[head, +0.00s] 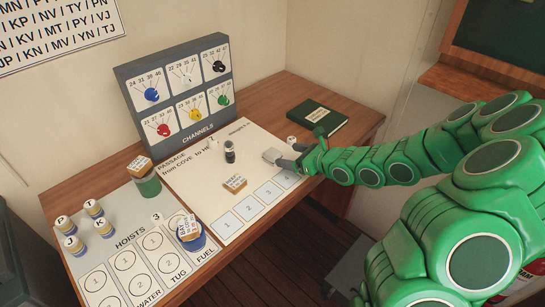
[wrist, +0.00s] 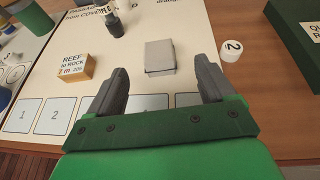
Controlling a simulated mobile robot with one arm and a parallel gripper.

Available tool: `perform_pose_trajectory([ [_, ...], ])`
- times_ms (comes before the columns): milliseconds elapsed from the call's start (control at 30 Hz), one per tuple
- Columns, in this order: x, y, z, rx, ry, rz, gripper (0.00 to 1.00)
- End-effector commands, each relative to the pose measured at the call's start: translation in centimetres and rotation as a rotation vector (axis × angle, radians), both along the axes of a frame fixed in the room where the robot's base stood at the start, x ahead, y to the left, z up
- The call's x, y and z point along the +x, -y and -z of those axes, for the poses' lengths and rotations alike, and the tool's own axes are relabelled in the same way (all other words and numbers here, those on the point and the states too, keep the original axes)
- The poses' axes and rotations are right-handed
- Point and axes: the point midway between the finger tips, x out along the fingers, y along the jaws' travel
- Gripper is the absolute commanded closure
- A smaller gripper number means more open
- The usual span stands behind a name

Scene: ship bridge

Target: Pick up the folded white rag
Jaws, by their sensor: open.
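The folded white rag (wrist: 160,56) lies flat on the white passage sheet in the wrist view, as a small light grey-white block. In the head view the rag (head: 272,155) lies just left of my gripper's tips. My gripper (wrist: 157,80) is open and empty, its two dark fingers apart. The rag is ahead of the fingers, roughly in line with the gap between them, and neither finger appears to touch it. In the head view my gripper (head: 289,156) comes in from the right, low over the sheet, and one finger is partly hidden.
A small wooden block (wrist: 75,66) stands left of the rag, and a dark figure (wrist: 115,24) stands behind. A white numbered piece (wrist: 233,48) is to the right. A dark green book (head: 317,119) lies beyond. The channel panel (head: 178,88) stands at the back.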

Motion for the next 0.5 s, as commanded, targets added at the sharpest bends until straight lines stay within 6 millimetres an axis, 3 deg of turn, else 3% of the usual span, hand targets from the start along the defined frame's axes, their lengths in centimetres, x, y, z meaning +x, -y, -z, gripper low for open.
perform_pose_trajectory([
  [167, 0.4, 0.2, 0.8, 0.011, -0.024, 0.023, 0.17],
  [500, 1.6, -1.4, 1.6, 0.011, -0.022, 0.021, 0.17],
])
